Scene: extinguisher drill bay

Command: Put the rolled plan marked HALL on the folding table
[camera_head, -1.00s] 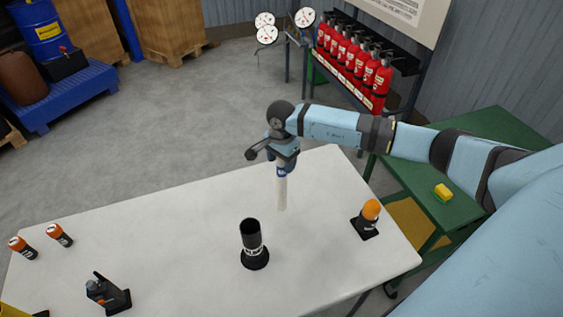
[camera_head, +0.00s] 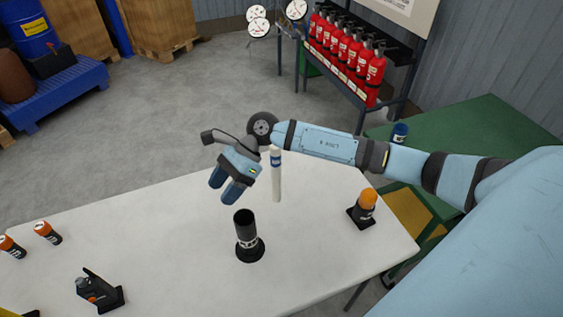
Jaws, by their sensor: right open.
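The rolled plan (camera_head: 277,182) is a slim white tube with a blue band near its top. It stands upright on the white folding table (camera_head: 325,235), behind and right of a black tube holder (camera_head: 247,226). The marking on its band is too small to read. My right gripper (camera_head: 227,188) is open and empty, tilted with its fingers down and left. It is left of the rolled plan and above the table, behind the black holder. My left gripper is not in view.
An orange-topped item (camera_head: 366,203) stands at the table's right. Orange-and-black cylinders (camera_head: 47,233) and a black device (camera_head: 99,291) are at the left. A green bench (camera_head: 480,130) with a blue cup (camera_head: 400,132) is behind my right arm. The table's middle left is clear.

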